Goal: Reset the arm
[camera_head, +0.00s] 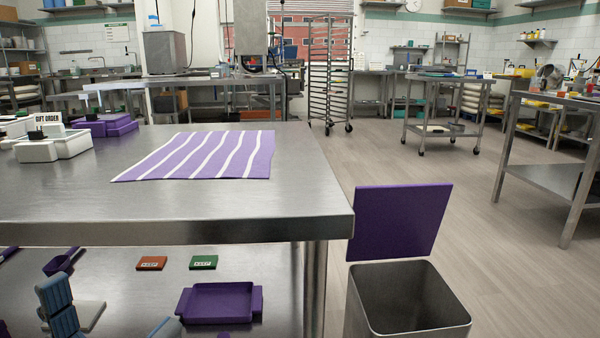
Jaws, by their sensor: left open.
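My left gripper (110,308) shows at the bottom left, in front of the table's lower shelf. Its blue-grey fingers stand apart, and I see nothing held between them. Most of the arm is below the picture. My right gripper is not in view. The steel table (240,208) stands close ahead, with a purple and white striped cloth (205,155) lying flat on its top.
On the lower shelf are a purple tray (220,302), a green block (203,262) and a brown block (152,263). White boxes (60,146) and purple boxes (105,124) sit at the tabletop's left. A steel bin (385,300) with its purple lid (400,222) raised stands right.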

